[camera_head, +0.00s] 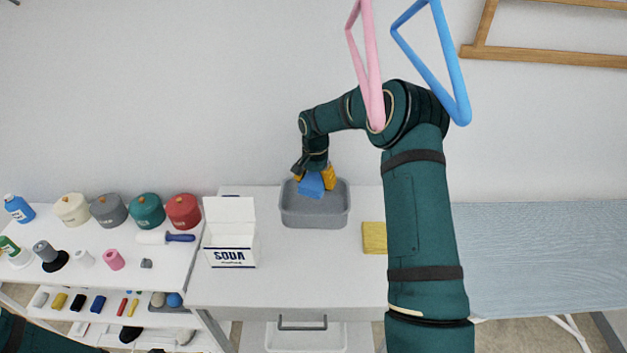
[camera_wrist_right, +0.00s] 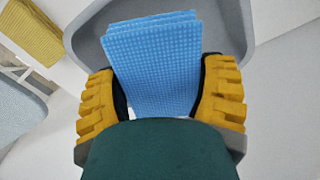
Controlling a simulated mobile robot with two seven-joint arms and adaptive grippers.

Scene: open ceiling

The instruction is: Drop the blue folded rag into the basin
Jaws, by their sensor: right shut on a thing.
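The blue folded rag (camera_head: 311,186) is held by my right gripper (camera_head: 315,180) above the grey basin (camera_head: 315,218) on the white table. In the right wrist view, the rag (camera_wrist_right: 152,65) sits between the yellow fingers of the right gripper (camera_wrist_right: 160,95), which is shut on it. The grey basin (camera_wrist_right: 228,30) shows behind and below the rag there. The basin's inside is partly hidden by the rag and gripper. My left gripper is not in view; only a dark part of my arm shows at the lower left.
A yellow folded rag (camera_head: 374,237) lies right of the basin. A white open soda box (camera_head: 231,235) stands left of it. A shelf at left holds several canisters, a blue bottle (camera_head: 18,208) and a brush (camera_head: 166,238). An ironing board (camera_head: 535,255) is at right.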

